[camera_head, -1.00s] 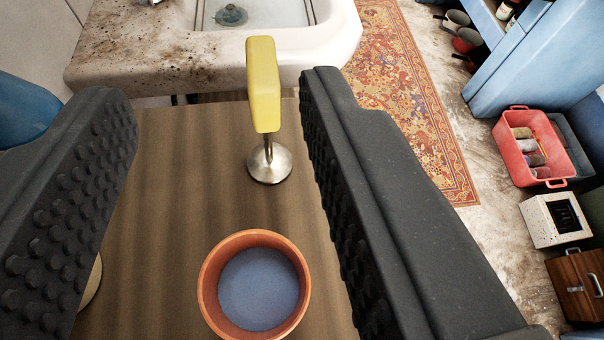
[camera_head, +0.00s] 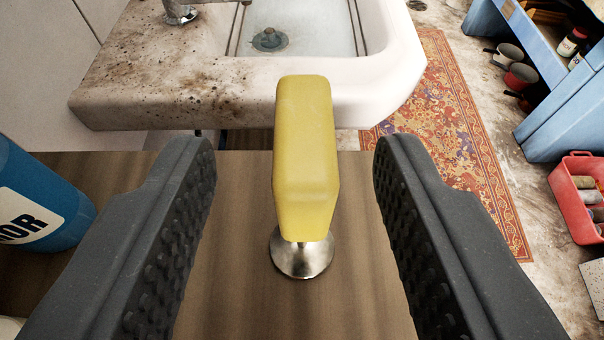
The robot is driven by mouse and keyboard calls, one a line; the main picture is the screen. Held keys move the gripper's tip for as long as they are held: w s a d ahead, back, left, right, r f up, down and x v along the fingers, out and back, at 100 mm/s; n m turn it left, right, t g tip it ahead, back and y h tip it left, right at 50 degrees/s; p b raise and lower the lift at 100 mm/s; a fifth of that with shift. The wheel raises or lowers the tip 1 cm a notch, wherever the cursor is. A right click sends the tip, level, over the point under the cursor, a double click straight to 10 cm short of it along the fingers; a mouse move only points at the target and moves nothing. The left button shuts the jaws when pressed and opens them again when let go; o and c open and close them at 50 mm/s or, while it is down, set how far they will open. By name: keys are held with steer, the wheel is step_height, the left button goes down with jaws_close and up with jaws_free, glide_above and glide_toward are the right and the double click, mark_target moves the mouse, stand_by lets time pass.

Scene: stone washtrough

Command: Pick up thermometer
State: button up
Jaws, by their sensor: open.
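The thermometer (camera_head: 305,165) is a yellow, block-shaped body on a short metal stem with a round silver base (camera_head: 302,257). It stands upright on the brown wooden table (camera_head: 245,300). My gripper (camera_head: 295,160) is open, with one dark studded finger on each side of the thermometer. There is a visible gap between each finger and the yellow body, and nothing is held. The thermometer's face is turned away or not visible.
A stained stone washtrough (camera_head: 160,90) lies just beyond the table. A blue container (camera_head: 35,200) with lettering stands at the left. A patterned rug (camera_head: 450,150), a red tub (camera_head: 582,185) and a blue shelf unit (camera_head: 545,110) are on the right.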

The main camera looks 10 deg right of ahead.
mark_target(304, 106)
steer(key=shift+b+x, duration=0.35)
steer(key=shift+x, duration=2.6)
steer(key=shift+d+r, duration=0.15)
steer(key=shift+d, duration=0.05)
jaws_close()
